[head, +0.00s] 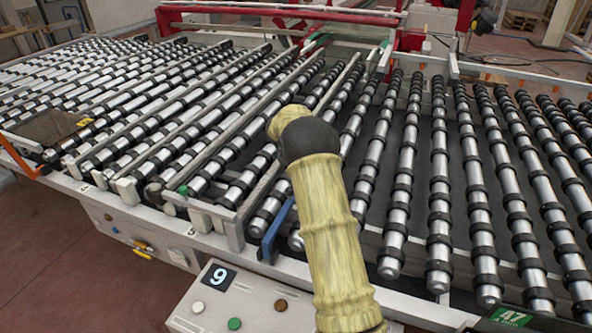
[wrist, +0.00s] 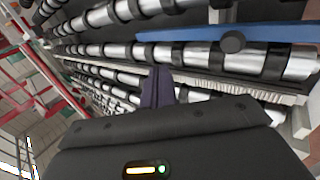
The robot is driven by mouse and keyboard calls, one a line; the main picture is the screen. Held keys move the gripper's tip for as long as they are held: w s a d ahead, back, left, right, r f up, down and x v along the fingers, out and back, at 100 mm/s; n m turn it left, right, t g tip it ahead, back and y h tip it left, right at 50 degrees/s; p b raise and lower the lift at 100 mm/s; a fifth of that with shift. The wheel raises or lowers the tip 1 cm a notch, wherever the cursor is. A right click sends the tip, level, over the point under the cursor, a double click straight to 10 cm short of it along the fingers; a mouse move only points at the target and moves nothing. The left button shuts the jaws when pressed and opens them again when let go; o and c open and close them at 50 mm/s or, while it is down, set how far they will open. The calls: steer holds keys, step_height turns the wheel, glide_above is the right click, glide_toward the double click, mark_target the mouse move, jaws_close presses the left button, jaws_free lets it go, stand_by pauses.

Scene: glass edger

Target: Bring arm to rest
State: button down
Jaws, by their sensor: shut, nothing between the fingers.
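My arm, in a pale yellow sleeve with a dark joint, rises from the bottom centre of the head view and bends over the front edge of the roller table (head: 262,262). My gripper is hidden behind the arm there. In the wrist view my gripper (wrist: 158,88) shows dark fingers together with nothing between them, in front of the rollers. A blue bar (head: 275,232) stands at the table's front edge, just left of the arm. It also crosses the upper right of the wrist view (wrist: 260,33), apart from the fingertips in the picture.
Black-ringed metal rollers (head: 408,165) fill the table on both sides of my arm. A control box (head: 235,300) with several buttons and a 9 sign sits at the front. A red frame (head: 290,14) spans the back. Open floor (head: 50,255) lies at the left.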

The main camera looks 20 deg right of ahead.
steer(key=shift+r, duration=0.35)
steer(key=shift+w+a, duration=0.1)
steer(key=s+a+m+g+y, duration=0.1)
steer(key=s+a+m, duration=0.2)
steer(key=s, duration=1)
steer(key=s+a+r+m+y, duration=0.1)
steer(key=s+a+m+y, duration=0.1)
steer(key=s+a, duration=0.7)
steer(key=s+a+r+m+g+y, duration=0.1)
steer(key=s+a+m, duration=0.3)
steer(key=s, duration=1.4)
steer(key=shift+a+g+y, duration=0.3)
steer(key=shift+a+y, duration=0.2)
steer(key=shift+a, duration=0.6)
steer(key=shift+r, duration=0.1)
steer(key=shift+s, duration=0.15)
